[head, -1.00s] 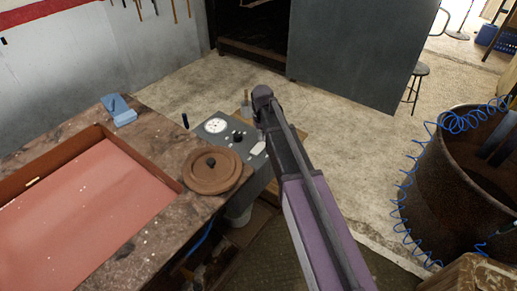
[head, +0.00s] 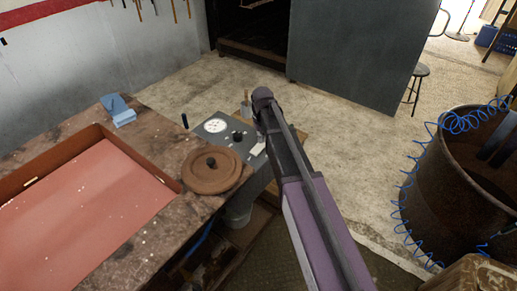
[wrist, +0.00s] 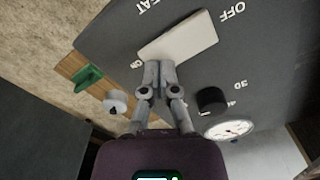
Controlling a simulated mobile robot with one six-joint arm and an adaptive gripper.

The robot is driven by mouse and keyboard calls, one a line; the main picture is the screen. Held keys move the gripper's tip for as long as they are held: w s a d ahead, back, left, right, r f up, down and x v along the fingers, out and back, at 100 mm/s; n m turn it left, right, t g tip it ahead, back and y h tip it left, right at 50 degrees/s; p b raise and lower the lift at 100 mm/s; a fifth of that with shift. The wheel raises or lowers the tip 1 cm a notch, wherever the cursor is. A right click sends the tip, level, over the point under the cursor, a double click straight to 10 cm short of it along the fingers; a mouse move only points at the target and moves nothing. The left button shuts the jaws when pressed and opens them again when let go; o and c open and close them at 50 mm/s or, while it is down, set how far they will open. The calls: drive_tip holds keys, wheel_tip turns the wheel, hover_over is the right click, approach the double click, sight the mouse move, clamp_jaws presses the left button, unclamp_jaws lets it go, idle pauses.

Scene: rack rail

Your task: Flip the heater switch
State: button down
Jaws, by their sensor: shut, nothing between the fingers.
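The heater panel is a dark grey control box (head: 207,139) beside the workbench in the head view. Its switch is a wide pale rocker plate (head: 258,149), partly beside my arm there. In the wrist view the switch (wrist: 180,40) lies between a partly cut-off "EAT" marking and an "OFF" marking, both upside down. My gripper (wrist: 159,68) is shut and empty, its fingertips at the switch's near edge, left of its middle. I cannot tell whether they touch it. In the head view my arm hides the fingers.
A black knob (wrist: 212,101) and a round dial (wrist: 229,130) sit right of my fingers. A white knob (wrist: 115,102) and a green part (wrist: 88,77) are to the left. A brown round lid (head: 213,168) lies on the bench near the panel.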

drive_tip(key=shift+f+b, duration=0.6)
drive_tip(key=shift+f, duration=0.1)
idle(0.6)
drive_tip(key=shift+r, duration=0.15)
drive_tip(key=shift+r+p, duration=3.45)
drive_tip(key=shift+p, duration=0.1)
drive_tip(key=s+d+m, duration=0.2)
drive_tip(key=s+d, duration=0.4)
drive_tip(key=s, duration=0.4)
drive_tip(key=s+d+m, duration=0.2)
drive_tip(key=s+d, duration=0.5)
drive_tip(key=s, duration=0.4)
drive_tip(key=shift+d, duration=0.3)
